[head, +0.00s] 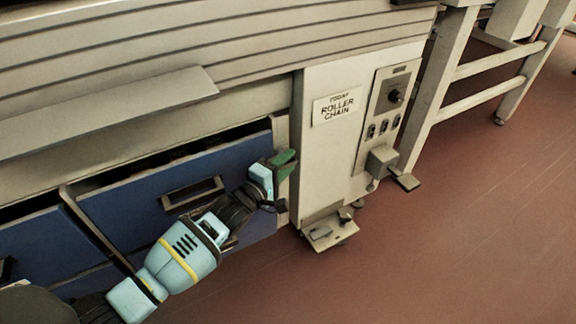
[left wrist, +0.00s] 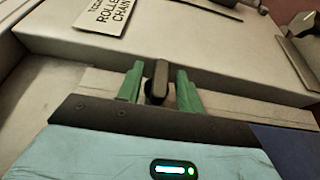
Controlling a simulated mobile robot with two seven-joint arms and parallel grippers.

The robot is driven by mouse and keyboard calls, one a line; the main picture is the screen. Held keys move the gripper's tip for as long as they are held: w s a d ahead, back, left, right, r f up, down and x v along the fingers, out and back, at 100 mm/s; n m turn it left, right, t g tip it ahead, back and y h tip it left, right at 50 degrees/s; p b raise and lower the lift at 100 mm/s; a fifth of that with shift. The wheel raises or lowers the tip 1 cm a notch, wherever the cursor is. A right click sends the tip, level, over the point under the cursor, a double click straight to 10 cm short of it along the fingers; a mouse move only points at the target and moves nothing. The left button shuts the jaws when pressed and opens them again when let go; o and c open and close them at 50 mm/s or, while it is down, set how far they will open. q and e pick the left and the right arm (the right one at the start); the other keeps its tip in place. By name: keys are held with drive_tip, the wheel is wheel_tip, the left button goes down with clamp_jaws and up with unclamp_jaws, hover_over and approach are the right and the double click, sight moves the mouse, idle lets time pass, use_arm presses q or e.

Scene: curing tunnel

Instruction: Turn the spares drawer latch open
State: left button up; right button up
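The spares drawer latch is a small dark knob (left wrist: 157,82) on the pale cabinet face, seen in the left wrist view. It stands between the two green fingers of my left gripper (left wrist: 160,90), with a narrow gap showing on each side, so the gripper looks open around it. In the head view my left gripper (head: 285,164) is at the right end of a blue drawer front (head: 125,205), beside the pale cabinet post. The latch is hidden there behind the gripper. My right gripper is not in view.
A blue drawer front (head: 50,247) is at the lower left. A "roller chain" label (head: 336,107) and a control panel (head: 383,115) with a black knob are on the cabinet post. A pale ledge (head: 110,112) juts out above the drawers. Red floor is clear at right.

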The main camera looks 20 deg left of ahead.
use_arm(q)
drive_tip(key=shift+w+d, duration=0.1)
drive_tip(key=shift+w, duration=0.25)
drive_tip(key=shift+c, duration=0.5)
clamp_jaws()
